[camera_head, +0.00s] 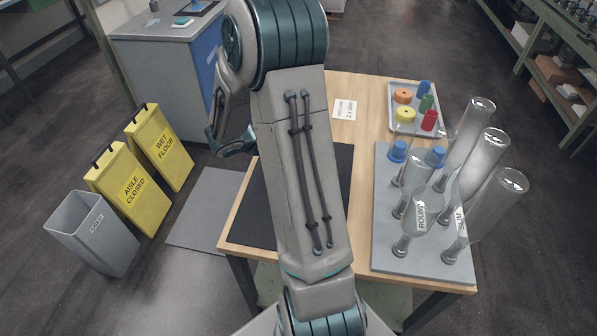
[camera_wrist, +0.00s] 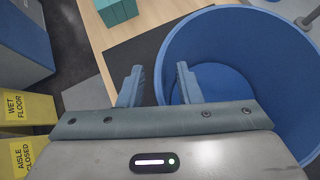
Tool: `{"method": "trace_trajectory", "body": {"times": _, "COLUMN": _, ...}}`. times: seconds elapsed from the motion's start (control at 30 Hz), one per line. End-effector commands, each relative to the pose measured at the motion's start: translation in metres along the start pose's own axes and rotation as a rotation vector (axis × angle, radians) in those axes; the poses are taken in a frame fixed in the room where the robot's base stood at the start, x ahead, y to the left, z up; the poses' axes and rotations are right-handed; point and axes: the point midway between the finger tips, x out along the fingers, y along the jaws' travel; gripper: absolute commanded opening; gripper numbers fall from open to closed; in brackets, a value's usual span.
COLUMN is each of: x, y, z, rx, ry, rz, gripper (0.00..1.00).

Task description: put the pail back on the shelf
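The blue pail (camera_wrist: 230,35) fills the right of the wrist view, and I look down into its open top. It is not visible in the head view, where my arm covers the middle of the table. My gripper (camera_wrist: 160,84) is open at the pail's near left wall, one finger outside the wall and the other over the inside. I see a gap between the wall and the fingers; contact cannot be told. The gripper is hidden in the head view. A green-framed shelf (camera_head: 545,70) with boxes stands at the far right; whether it is the pail's shelf is unclear.
On the wooden table (camera_head: 355,88) are a dark mat (camera_head: 338,165), a tray (camera_head: 399,131) of coloured spools and a grey board (camera_head: 390,255) with clear bottles on spindles. Yellow signs (camera_head: 128,190) and a grey bin (camera_head: 95,235) stand at the left.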

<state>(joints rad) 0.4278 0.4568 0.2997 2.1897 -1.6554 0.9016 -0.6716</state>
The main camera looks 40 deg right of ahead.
Motion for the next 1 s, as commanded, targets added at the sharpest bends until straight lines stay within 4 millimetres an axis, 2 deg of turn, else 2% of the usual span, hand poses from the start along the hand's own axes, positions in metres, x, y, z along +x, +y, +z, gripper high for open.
{"method": "trace_trajectory", "body": {"times": 0.1, "x": -0.0001, "y": 0.0, "z": 0.0, "rx": 0.0, "ry": 0.0, "rz": 0.0, "gripper": 0.31}}
{"method": "trace_trajectory", "body": {"times": 0.13, "x": -0.0002, "y": 0.0, "z": 0.0, "rx": 0.0, "ry": 0.0, "rz": 0.0, "gripper": 0.28}}
{"method": "trace_trajectory", "body": {"times": 0.23, "x": -0.0002, "y": 0.0, "z": 0.0, "rx": 0.0, "ry": 0.0, "rz": 0.0, "gripper": 0.01}}
{"method": "trace_trajectory", "body": {"times": 1.0, "x": -0.0006, "y": 0.0007, "z": 0.0003, "rx": 0.001, "ry": 0.0, "rz": 0.002, "gripper": 0.0}}
